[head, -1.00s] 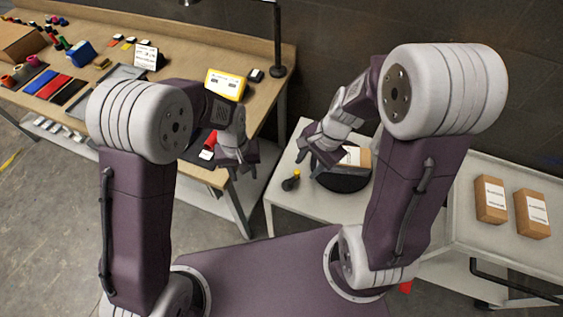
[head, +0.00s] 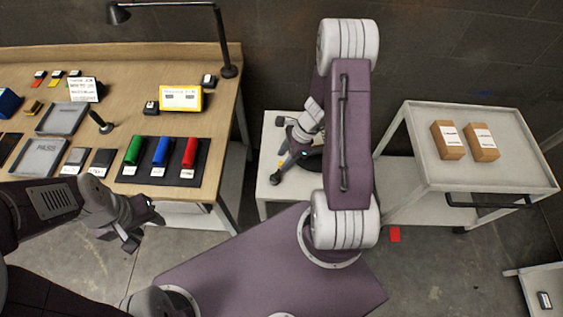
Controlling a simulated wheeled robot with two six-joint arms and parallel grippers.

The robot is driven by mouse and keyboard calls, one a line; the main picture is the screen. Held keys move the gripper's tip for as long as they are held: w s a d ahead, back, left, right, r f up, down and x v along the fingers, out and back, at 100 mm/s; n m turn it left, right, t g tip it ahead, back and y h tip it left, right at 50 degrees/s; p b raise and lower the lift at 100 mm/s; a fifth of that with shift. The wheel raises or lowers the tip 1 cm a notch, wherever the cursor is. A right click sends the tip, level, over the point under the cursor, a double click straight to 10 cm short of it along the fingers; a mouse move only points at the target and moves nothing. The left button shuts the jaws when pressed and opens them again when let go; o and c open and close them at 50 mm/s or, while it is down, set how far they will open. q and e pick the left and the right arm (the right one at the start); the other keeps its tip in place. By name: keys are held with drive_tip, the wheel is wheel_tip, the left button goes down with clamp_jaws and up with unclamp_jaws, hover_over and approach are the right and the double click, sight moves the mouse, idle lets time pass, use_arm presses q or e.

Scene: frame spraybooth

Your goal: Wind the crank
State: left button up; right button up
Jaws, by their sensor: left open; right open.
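A dark, rounded device (head: 312,163) sits on the small light table (head: 275,131), mostly hidden behind my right arm and gripper. I cannot make out a crank handle on it for certain. My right gripper (head: 284,166) is open and reaches down at the device's left side. Whether its fingers touch anything is unclear. My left gripper (head: 143,226) is open and empty, over the floor just in front of the wooden workbench (head: 217,120).
The bench holds green (head: 135,151), blue (head: 161,152) and red (head: 190,153) cylinders, a yellow-framed display (head: 181,97), a grey tray (head: 40,158) and a lamp (head: 228,70). A cart (head: 415,125) with two cartons (head: 481,143) stands right.

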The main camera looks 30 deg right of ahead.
sight(278, 173)
wheel_tip(278, 173, down, 2)
drive_tip(key=shift+a+f, duration=0.15)
drive_tip(key=shift+f, duration=0.1)
use_arm(q)
drive_tip(key=shift+s+d+f, duration=0.1)
drive_tip(key=shift+d+f, duration=0.1)
drive_tip(key=shift+f, duration=0.1)
use_arm(e)
drive_tip(key=shift+w+a, duration=0.1)
drive_tip(key=shift+a, duration=0.05)
drive_tip(key=shift+c, duration=1.2)
clamp_jaws()
use_arm(q)
drive_tip(key=shift+r, duration=0.2)
use_arm(e)
drive_tip(key=shift+r, duration=0.1)
